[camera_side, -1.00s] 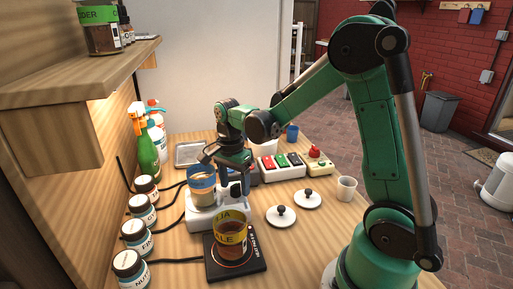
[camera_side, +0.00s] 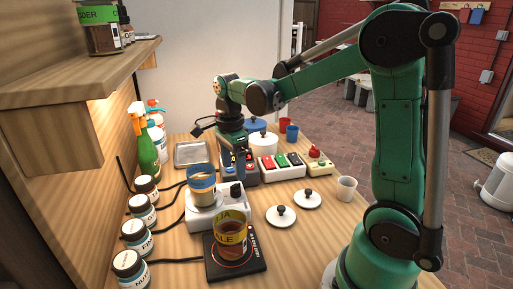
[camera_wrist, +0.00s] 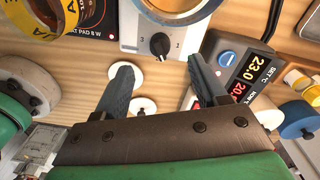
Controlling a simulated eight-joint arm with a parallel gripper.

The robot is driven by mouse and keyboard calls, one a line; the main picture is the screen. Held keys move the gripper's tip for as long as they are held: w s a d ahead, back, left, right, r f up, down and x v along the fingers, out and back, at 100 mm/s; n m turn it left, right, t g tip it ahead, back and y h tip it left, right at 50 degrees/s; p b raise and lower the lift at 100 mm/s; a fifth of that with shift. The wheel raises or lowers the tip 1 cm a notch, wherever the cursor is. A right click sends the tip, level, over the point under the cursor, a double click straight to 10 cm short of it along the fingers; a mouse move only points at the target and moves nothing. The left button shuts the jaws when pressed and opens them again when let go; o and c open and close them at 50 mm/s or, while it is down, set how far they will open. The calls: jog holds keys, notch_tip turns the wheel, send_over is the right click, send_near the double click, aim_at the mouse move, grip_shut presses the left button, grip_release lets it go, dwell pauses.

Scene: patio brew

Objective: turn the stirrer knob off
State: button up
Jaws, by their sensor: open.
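The stirrer (camera_side: 217,215) is a white box with a beaker (camera_side: 202,188) of pale liquid on top. Its black knob (camera_side: 236,189) is at the right of the box and is clear of my gripper. In the wrist view the knob (camera_wrist: 159,45) lies beyond and between my fingertips, with small marks around it; its exact setting is too small to read. My gripper (camera_side: 240,168) is open and empty, pointing down above and behind the stirrer. In the wrist view my gripper (camera_wrist: 162,78) shows two grey fingers apart, touching nothing.
A hot plate (camera_side: 250,264) bearing a jar (camera_side: 231,235) stands in front of the stirrer. Two white lids (camera_side: 281,216) lie to the right. A temperature controller (camera_wrist: 245,68), a switch box (camera_side: 282,168) and a white pot (camera_side: 263,144) are close by. Bottles line the left.

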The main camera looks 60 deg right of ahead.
aim_at(235, 184)
jog(key=m, duration=0.6)
jog(key=shift+s+m, duration=0.1)
jog(key=shift+m, duration=0.3)
jog(key=shift+f, duration=2.8)
jog(key=shift+c, duration=0.2)
grip_shut()
